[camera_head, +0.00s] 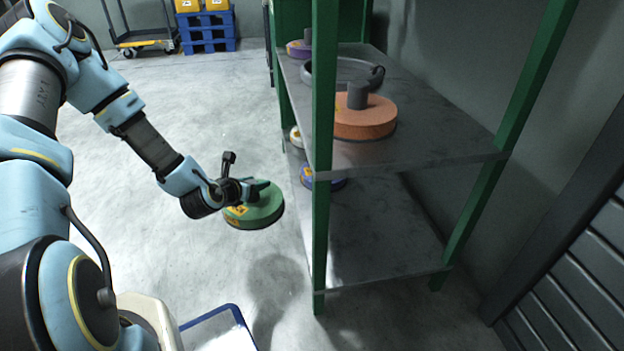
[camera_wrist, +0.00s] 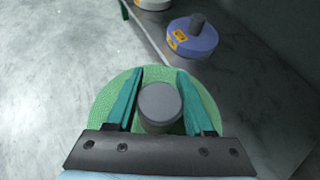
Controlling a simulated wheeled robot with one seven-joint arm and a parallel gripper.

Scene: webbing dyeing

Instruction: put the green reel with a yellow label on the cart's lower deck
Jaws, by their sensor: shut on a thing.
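The green reel (camera_head: 258,209) with a yellow label hangs in the air, held by my gripper (camera_head: 250,189), left of the green rack. In the wrist view the green reel (camera_wrist: 103,107) lies under the fingers. My gripper (camera_wrist: 158,100) is shut around the reel's grey hub (camera_wrist: 160,104). The label is partly hidden by the gripper in the head view. A cart (camera_head: 146,38) with a flat deck and yellow corners stands at the far back left. A blue-edged pale surface (camera_head: 222,328) shows at the bottom; I cannot tell whether it belongs to another cart.
The green-posted rack's upper shelf (camera_head: 437,135) holds an orange reel (camera_head: 366,119), a grey ring (camera_head: 347,70) and a purple reel (camera_head: 297,49). A blue-violet reel (camera_wrist: 193,38) sits on its lower shelf (camera_head: 385,240). Blue pallets (camera_head: 208,32) carry yellow boxes. Open floor lies left.

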